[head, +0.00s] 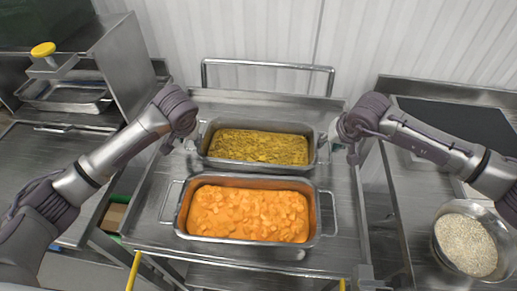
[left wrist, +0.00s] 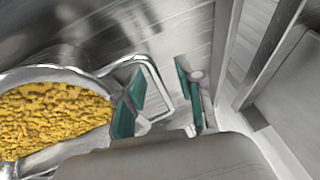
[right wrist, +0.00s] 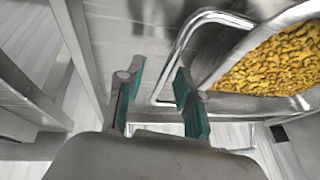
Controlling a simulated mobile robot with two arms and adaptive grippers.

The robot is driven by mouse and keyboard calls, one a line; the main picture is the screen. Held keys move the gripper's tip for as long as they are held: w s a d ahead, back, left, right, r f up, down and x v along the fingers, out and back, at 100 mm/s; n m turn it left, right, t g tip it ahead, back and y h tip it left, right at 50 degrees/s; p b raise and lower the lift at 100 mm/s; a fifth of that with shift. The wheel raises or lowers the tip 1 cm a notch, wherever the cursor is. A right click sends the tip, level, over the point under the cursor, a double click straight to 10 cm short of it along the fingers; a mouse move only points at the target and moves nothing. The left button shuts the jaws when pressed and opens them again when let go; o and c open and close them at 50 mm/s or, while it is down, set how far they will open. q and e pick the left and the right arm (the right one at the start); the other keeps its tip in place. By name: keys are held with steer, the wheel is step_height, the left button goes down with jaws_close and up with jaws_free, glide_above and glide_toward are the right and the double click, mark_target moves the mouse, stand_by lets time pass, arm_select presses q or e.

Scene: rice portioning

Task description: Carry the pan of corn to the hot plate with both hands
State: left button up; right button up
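The pan of corn (head: 212,128), a metal pan with yellow food, sits at the back of the steel cart top. It has a wire handle at each end. My left gripper (head: 180,146) is open at its left handle; in the left wrist view the handle bar (left wrist: 158,80) shows between the teal fingers. My right gripper (head: 344,152) is open at its right handle; in the right wrist view the bar (right wrist: 168,75) shows between the fingers. I cannot tell whether either touches. A dark flat plate (head: 465,122), apparently the hot plate, lies on the right counter.
A second metal pan (head: 180,212) with orange chunks stands just in front. A raised rail (head: 267,63) runs behind the pans. A bowl of rice (head: 440,245) is on the right counter. A gap separates cart and counter. The left counter holds an empty tray (head: 65,103).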

arm_select(q)
jaws_close()
arm_select(e)
jaws_close()
